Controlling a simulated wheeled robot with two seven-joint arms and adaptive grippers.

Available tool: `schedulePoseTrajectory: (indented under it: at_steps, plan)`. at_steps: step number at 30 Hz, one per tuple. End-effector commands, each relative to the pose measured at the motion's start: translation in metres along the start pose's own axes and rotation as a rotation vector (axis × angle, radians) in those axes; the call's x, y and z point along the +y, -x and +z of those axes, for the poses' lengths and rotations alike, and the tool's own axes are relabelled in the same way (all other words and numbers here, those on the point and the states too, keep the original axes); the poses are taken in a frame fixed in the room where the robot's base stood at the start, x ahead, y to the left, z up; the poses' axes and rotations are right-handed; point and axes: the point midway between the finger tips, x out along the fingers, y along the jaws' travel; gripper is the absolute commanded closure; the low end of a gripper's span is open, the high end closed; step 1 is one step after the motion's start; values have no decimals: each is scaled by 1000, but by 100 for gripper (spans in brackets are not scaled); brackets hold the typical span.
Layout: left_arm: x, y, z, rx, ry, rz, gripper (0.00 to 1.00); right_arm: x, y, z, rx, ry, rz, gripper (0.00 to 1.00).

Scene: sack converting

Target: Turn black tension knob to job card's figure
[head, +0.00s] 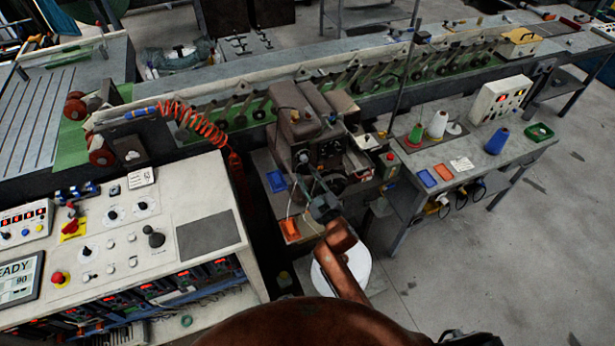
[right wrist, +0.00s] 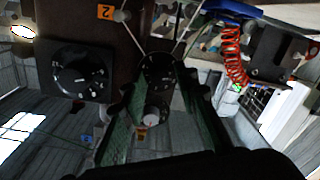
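The brown sewing machine head (head: 300,115) stands mid-view with a dark dial plate (head: 328,151) on its front. In the right wrist view, a black knob with a white-marked dial (right wrist: 77,73) sits at the left. A second dark dial (right wrist: 160,70) is beyond my fingers, with a small pale round piece (right wrist: 152,117) below it. My right gripper (head: 322,205) is just in front of the machine; its fingers stand apart in the wrist view (right wrist: 160,95), with no clear grip. Small white cards lie on the left console (head: 141,178) and right table (head: 462,163); their figures are unreadable. My left gripper is out of view.
The control console (head: 208,190) fills the lower left. A red coiled hose (head: 205,118) hangs left of the machine. The right table (head: 480,140) holds thread cones, trays and a meter box (head: 500,99). Open floor lies at the lower right.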

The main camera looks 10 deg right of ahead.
Motion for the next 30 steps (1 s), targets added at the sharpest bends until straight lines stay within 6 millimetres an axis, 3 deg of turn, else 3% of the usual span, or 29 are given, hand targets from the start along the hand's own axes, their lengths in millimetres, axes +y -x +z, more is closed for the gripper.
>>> schedulePoseTrajectory:
  at_steps: [10, 14, 24, 30]
  plan:
    - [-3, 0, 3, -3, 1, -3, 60, 0, 1, 0, -1, -1, 1, 66]
    - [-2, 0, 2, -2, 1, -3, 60, 0, 11, 1, -2, 0, 1, 66]
    - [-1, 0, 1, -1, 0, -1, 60, 0, 79, 2, -3, -1, 1, 66]
    - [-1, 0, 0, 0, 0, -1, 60, 0, 109, 1, -2, -1, 0, 66]
